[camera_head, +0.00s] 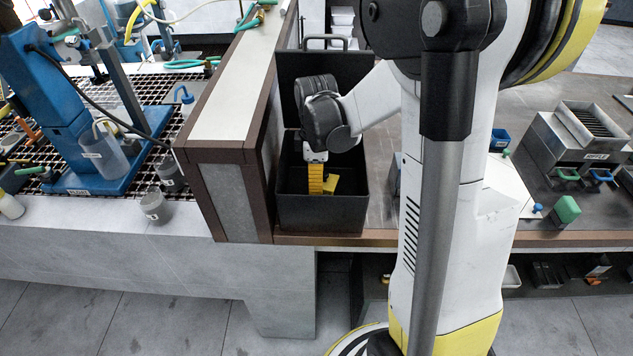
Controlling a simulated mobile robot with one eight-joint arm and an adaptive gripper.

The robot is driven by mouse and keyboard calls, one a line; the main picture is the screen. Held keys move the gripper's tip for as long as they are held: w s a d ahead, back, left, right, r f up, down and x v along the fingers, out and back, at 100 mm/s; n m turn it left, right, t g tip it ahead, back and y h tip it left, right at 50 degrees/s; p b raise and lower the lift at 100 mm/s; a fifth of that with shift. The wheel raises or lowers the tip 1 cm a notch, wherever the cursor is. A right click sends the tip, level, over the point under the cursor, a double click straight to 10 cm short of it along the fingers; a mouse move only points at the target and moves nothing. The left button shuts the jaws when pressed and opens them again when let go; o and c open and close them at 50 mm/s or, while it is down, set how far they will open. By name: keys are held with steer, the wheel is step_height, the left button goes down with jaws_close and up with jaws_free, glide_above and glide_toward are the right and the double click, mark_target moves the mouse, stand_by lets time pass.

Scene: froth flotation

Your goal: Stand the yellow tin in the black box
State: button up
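The black box (322,214) stands open on the bench beside the brown-edged partition, its lid raised at the back. My gripper (318,182) reaches down into the box from my white wrist end. A ribbed orange-yellow strip there looks like one of my fingers. A smaller, brighter yellow piece (332,184) shows just right of it, low inside the box. I cannot tell whether this is the yellow tin or another finger, nor whether it is upright. The gap between the fingers is not clear, so the grip cannot be read.
The partition (222,150) rises close along the box's left side. A grey metal container (577,140) and a green block (566,209) are on the bench at right. A blue stand (62,120) and beakers are left of the partition. My arm hides much of the bench's middle.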

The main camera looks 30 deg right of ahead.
steer(key=shift+f+b, duration=0.5)
steer(key=shift+f, duration=0.1)
stand_by(0.4)
steer(key=o, duration=1.5)
steer(key=shift+o, duration=0.2)
step_height(320, 180, up, 12)
steer(key=shift+r, duration=0.1)
steer(key=s+a+r+m+t, duration=0.1)
steer(key=s+a+m+t, duration=0.6)
steer(key=s+a+m, duration=0.4)
steer(key=shift+s+a+r, duration=0.3)
steer(key=shift+a+r, duration=0.1)
steer(key=shift+a, duration=0.25)
